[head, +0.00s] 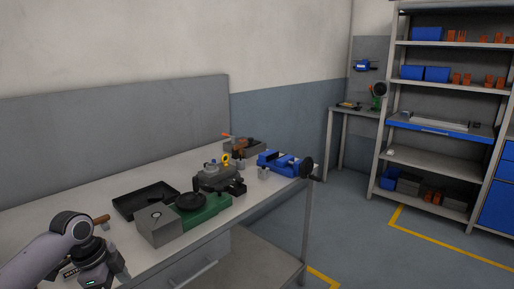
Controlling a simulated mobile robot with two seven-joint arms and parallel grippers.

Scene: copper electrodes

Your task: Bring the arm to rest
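My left arm (38,258) comes in from the lower left corner. My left gripper (118,268) is at the bottom left, by the front of the grey workbench (75,211). Its fingers are small and dark and partly cut off by the frame, so I cannot tell whether they are open or hold anything. My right arm and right gripper are not in view.
On the bench are a brown-handled tool (101,219), a black tray (146,199), a green-and-grey machine (203,214), a grey device (214,176) and a blue vise (279,162). A shelf rack (400,115) stands at the right. The floor between is clear.

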